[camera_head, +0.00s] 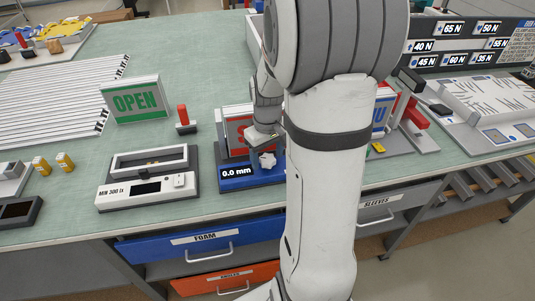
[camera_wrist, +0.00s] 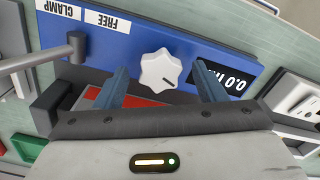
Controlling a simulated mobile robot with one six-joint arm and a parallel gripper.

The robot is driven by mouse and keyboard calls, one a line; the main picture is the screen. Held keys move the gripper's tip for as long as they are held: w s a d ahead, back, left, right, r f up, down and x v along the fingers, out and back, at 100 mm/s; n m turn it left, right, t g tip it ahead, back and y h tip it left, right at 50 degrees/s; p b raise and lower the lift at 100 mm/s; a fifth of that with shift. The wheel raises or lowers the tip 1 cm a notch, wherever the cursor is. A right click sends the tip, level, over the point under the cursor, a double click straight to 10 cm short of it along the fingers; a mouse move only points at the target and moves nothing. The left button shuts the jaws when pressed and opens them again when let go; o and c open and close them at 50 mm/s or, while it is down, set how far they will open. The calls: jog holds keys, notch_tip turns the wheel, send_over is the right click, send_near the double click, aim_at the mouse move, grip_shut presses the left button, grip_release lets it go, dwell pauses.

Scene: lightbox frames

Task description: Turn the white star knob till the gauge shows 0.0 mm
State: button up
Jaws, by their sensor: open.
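The white star knob (camera_wrist: 160,71) sits on a blue panel (camera_wrist: 115,45) in the wrist view, with a dark mark line on its face. The gauge (camera_head: 237,171) at the panel's left end reads 0.0 mm in the head view; in the wrist view the gauge (camera_wrist: 222,79) is upside down and partly covered by a finger. My gripper (camera_wrist: 168,82) is open, with one blue-grey finger on each side of the knob and a visible gap to it. In the head view the knob (camera_head: 267,161) shows just below my gripper.
A grey lever (camera_wrist: 40,57) stands by the CLAMP and FREE labels. A white box marked MIN 300 lx (camera_head: 150,190) is left of the blue panel. An OPEN sign (camera_head: 136,100) and a red-handled lever (camera_head: 184,120) stand behind. My arm hides part of the bench.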

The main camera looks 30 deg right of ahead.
aim_at(267, 158)
notch_tip(267, 158, up, 8)
jog(key=shift+f, duration=0.1)
dwell(0.4)
dwell(0.4)
jog(key=s+a+r+m+t, duration=0.1)
jog(key=s+a+r+t, duration=0.1)
jog(key=s+a, duration=1)
jog(key=shift+s+a+r+t, duration=0.15)
jog(key=shift+s+r+t, duration=0.1)
jog(key=shift+s+t, duration=0.15)
jog(key=shift+c, duration=0.4)
dwell(0.6)
